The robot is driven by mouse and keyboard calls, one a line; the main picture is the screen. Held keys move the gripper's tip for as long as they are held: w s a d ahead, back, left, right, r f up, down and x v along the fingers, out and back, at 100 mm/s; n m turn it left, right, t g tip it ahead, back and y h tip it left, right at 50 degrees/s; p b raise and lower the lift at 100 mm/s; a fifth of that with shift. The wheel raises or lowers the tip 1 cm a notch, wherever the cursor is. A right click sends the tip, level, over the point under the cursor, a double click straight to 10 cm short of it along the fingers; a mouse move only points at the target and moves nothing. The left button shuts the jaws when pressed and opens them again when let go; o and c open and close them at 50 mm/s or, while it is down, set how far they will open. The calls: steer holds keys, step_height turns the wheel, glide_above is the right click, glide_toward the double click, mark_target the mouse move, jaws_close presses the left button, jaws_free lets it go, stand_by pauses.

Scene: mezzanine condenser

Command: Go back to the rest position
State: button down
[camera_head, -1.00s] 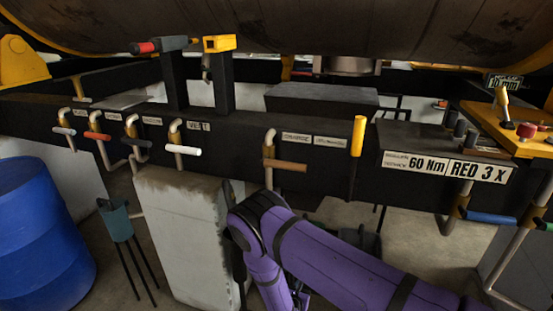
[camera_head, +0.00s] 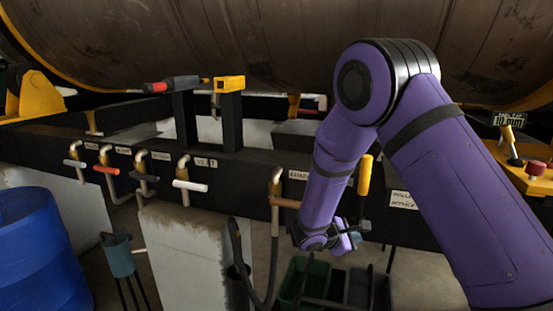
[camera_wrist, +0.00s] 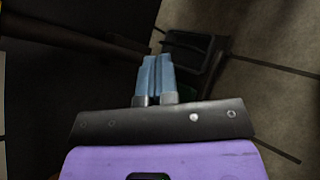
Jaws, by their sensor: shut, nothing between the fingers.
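My gripper shows in the wrist view (camera_wrist: 157,62) with its two blue-grey fingers pressed together and nothing between them. In the head view my gripper (camera_head: 358,232) is small and partly hidden at the end of my purple arm. It hangs in front of the black beam, near the lower end of a yellow-handled tool (camera_head: 364,175). A green bin (camera_head: 303,281) stands on the floor below it.
A large brown tank (camera_head: 250,40) lies above. A blue barrel (camera_head: 38,250) and a concrete block (camera_head: 185,255) stand below.

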steer(key=s+d+r+m+g+y, duration=0.2)
steer(key=s+d+r+m, duration=0.3)
steer(key=s+r, duration=0.4)
steer(key=s+d+r+m+g+y, duration=0.25)
steer(key=s+d+r+m, duration=0.3)
steer(key=r, duration=0.65)
steer(key=s+a+r+m+t+y, duration=0.1)
steer(key=s+r+m+t+y, duration=0.1)
steer(key=s, duration=0.8)
steer(key=s+a+r+m+t+y, duration=0.1)
steer(key=s+r+m+y, duration=0.3)
steer(key=s, duration=0.6)
step_height(320, 180, up, 3)
steer(key=shift+s+a+f+t+y, duration=0.2)
steer(key=shift+s+t+y, duration=0.1)
steer(key=shift+t+y, duration=0.2)
